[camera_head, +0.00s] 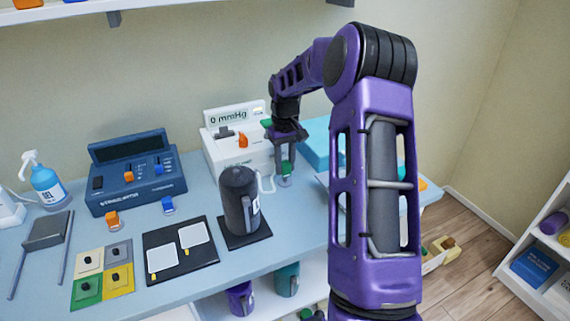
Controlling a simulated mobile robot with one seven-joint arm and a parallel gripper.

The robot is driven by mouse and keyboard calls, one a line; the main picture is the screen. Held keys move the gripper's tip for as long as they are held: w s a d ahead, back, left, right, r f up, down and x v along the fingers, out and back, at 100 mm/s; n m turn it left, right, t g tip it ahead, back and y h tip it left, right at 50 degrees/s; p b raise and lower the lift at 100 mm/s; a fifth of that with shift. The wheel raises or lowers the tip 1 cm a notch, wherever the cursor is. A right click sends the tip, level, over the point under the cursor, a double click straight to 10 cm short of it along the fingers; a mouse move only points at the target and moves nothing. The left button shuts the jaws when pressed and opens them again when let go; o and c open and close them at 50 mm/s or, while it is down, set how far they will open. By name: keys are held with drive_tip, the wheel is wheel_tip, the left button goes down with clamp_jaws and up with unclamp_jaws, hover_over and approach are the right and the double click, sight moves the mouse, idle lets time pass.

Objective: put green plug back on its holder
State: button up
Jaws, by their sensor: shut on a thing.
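My gripper (286,155) points down to the right of the white pressure unit (232,145) that reads 0 mmHg. It is shut on the green plug (286,167), which shows just below the fingers. A grey cylindrical part (285,180) is directly under the green; I cannot tell whether it belongs to the plug or stands on the table. Another green piece (266,123) shows at the unit's upper right, partly behind my wrist. No holder can be made out with certainty.
A black jug (239,200) stands close left of my gripper on a dark mat. A blue stimulator (135,175) with orange and blue plugs sits at left. A light blue box (318,145) is right, partly behind my arm.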

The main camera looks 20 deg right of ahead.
drive_tip(key=shift+f+b, duration=0.6)
drive_tip(key=shift+f, duration=0.55)
idle(0.4)
idle(0.4)
drive_tip(key=o, duration=1.5)
drive_tip(key=shift+o, duration=0.2)
drive_tip(key=shift+r+p, duration=2.8)
drive_tip(key=shift+r, duration=0.75)
